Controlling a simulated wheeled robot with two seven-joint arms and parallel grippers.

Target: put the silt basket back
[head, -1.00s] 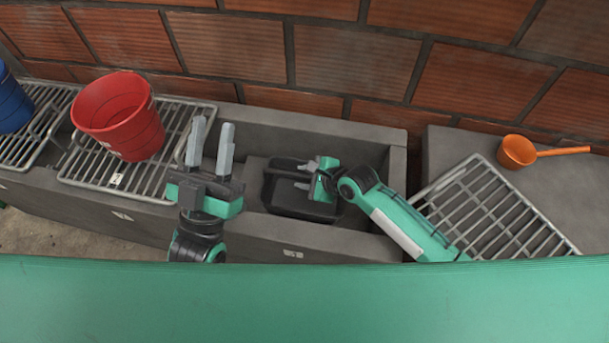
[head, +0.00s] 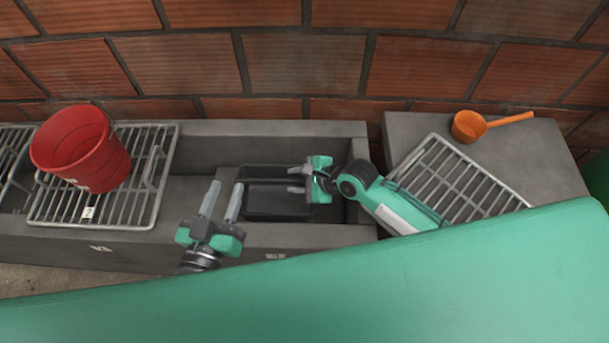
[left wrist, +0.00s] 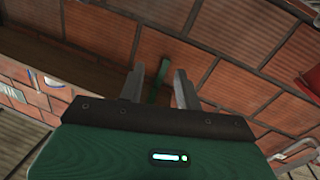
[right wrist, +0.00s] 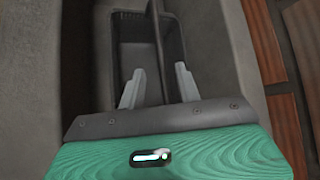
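The silt basket (head: 262,202) is a dark open box standing in the open bay of the concrete trough (head: 330,235). It also shows in the right wrist view (right wrist: 124,32), with its dark handle bar (right wrist: 156,45) running between my finger tips. My right gripper (head: 294,180) is over the basket with its fingers apart, one on each side of the bar. I cannot tell whether either finger touches it. My left gripper (head: 223,200) is open and empty near the trough's front wall, left of the basket.
A red bucket (head: 85,150) stands on a metal grate (head: 140,190) over the trough to the left. A loose grate (head: 455,180) lies on the concrete ledge (head: 540,160) at the right, beside my right arm. An orange dipper (head: 468,126) lies behind it. A brick wall closes the back.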

